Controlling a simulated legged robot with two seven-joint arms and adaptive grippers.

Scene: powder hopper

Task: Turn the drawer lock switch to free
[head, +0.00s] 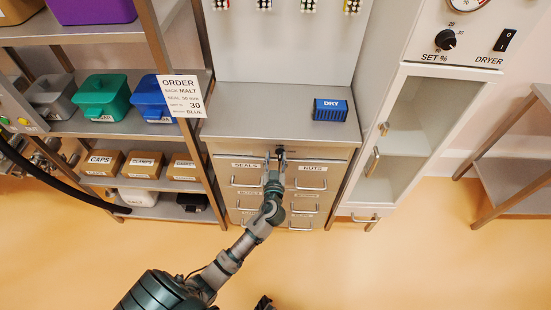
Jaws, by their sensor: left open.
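The drawer lock switch (280,151) is a small dark knob at the top middle of the drawer cabinet (280,146), under the worktop's front edge. My left gripper (279,159) is open right at the switch, its fingers reaching up to it from below. I cannot tell whether the fingers touch it, and the switch's direction is too small to read. The SEALS drawer (245,181) is left of the gripper and the NUTS drawer (311,183) is right of it. Both look closed. My right gripper cannot be made out.
A blue DRY box (330,109) stands on the worktop (265,108). A shelf rack with bins is at left, with an ORDER sign (182,96) on its post. A white dryer cabinet (405,125) stands at right. The floor (400,260) in front is clear.

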